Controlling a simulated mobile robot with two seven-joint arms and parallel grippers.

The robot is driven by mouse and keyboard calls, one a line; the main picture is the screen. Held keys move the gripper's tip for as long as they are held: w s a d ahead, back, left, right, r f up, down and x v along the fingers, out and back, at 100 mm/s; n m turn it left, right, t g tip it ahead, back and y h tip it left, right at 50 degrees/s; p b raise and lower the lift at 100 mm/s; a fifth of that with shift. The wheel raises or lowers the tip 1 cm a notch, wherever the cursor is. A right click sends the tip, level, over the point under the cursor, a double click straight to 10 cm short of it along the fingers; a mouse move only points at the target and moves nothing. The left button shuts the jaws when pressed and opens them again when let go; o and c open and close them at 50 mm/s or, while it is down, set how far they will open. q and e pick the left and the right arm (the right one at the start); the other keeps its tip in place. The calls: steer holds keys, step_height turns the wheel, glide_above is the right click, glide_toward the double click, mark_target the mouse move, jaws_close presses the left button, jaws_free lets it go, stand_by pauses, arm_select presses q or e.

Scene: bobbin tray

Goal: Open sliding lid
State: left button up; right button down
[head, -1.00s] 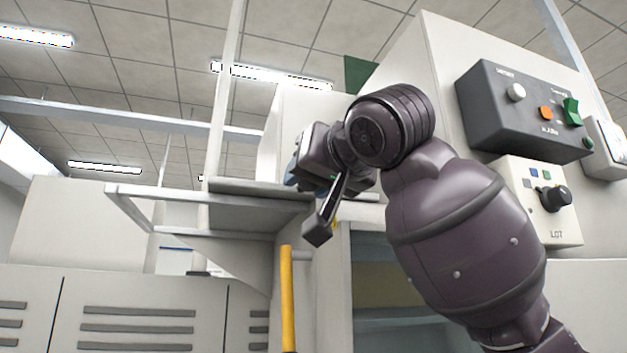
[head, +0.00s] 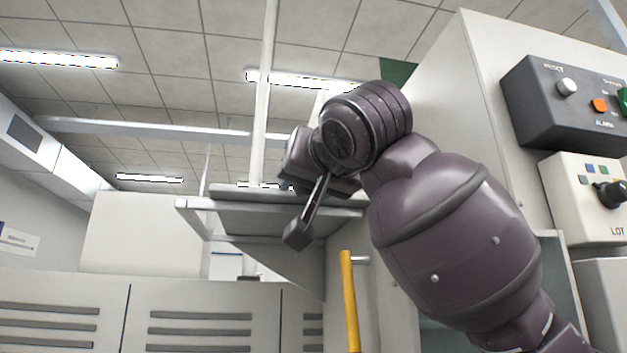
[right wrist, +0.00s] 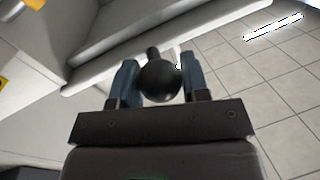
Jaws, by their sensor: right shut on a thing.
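My right gripper (head: 290,183) is at the end of my right arm, which comes in from the right in the head view. My arm hides most of the jaws there. In the right wrist view my right gripper (right wrist: 158,62) has its two bluish fingers on either side of a round black knob (right wrist: 160,82), shut on it. The grey flat panel (head: 235,193) beside the gripper looks like the sliding lid, lying above a pale rail frame (head: 193,220). The joint between knob and panel is hidden. My left gripper is not in view.
A dark control box (head: 540,105) and a white dial box (head: 570,200) are on the machine wall at right. A yellow bar (head: 349,300) stands below my gripper. Slatted cabinets (head: 200,325) line the lower left.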

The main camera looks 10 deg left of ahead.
steer(key=c, duration=0.6)
jaws_free()
steer(key=shift+c, duration=0.2)
steer(key=shift+s, duration=0.1)
steer(key=b+v, duration=0.2)
steer(key=v, duration=0.8)
steer(key=shift+s+d+b, duration=0.2)
steer(key=shift+s+b, duration=0.1)
steer(key=shift+b, duration=0.05)
